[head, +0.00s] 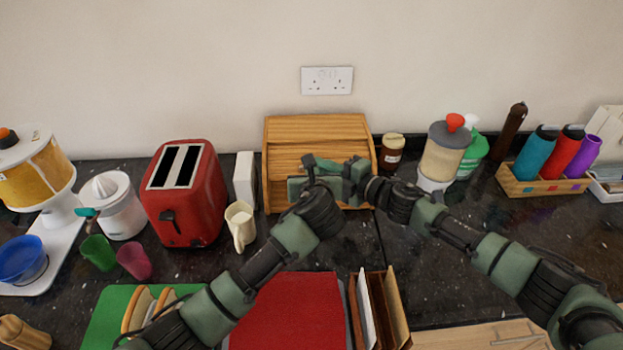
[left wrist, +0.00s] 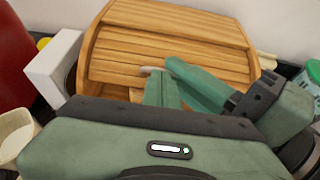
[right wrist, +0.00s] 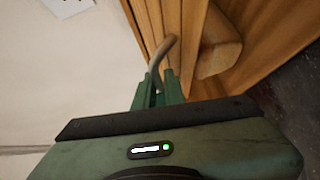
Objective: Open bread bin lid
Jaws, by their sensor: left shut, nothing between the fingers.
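The wooden bread bin (head: 318,130) stands against the wall at the back middle. A curved grey handle (right wrist: 164,52) stands out from the slats in the right wrist view. My right gripper (right wrist: 158,88) has its fingers around this handle and appears closed on it. My left gripper (left wrist: 162,88) is shut and empty in front of the lid, close beside the right gripper. In the head view, both grippers overlap before the bin (head: 330,172).
A red toaster (head: 185,195), a white box (head: 244,178) and a cream jug (head: 240,225) stand left of the bin. A brown jar (head: 392,152) and a dispenser (head: 445,155) stand to its right.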

